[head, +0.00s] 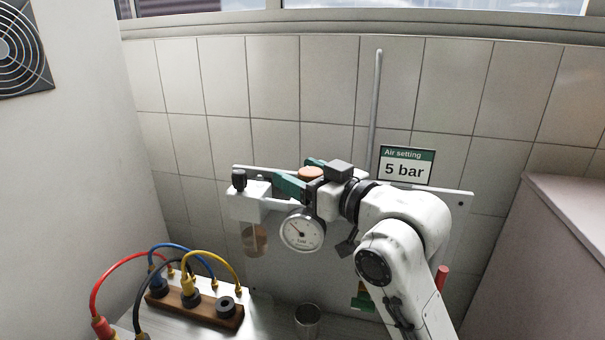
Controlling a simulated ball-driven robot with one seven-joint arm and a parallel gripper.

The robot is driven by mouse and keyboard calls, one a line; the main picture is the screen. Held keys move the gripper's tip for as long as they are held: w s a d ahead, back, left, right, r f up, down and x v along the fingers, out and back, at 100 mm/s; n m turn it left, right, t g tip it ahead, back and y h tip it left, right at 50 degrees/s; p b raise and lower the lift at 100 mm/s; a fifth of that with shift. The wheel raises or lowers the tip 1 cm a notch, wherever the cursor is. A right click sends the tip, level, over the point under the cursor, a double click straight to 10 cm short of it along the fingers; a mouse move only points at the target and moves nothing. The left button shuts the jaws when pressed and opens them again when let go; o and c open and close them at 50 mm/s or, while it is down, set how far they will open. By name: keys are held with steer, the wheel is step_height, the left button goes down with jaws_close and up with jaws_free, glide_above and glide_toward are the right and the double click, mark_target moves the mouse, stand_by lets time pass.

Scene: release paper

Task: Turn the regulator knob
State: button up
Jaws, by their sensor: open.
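The regulator knob (311,173) is an orange-brown round cap at the top of the regulator, partly hidden by my gripper. My gripper (298,176) has green fingers, one on the near left side of the knob and one behind it. The jaws are open around the knob; I cannot tell whether either finger touches it. A round white pressure gauge (302,230) faces me below the gripper. Its needle slants to the upper left, but the figures are too small to read. A sign (406,166) on the wall reads "Air setting 5 bar".
A white fitting with a black cap (239,180) stands left of the gripper, above a clear bowl (254,239). A wooden block (195,306) with coloured cables is at lower left. A metal cup (307,320) stands at the front. A pale cabinet (565,240) bounds the right.

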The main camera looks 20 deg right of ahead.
steer(key=shift+c, duration=0.4)
steer(key=c, duration=0.9)
steer(key=shift+m+h+p, duration=0.3)
steer(key=shift+h+p, duration=0.1)
steer(key=shift+h, duration=0.1)
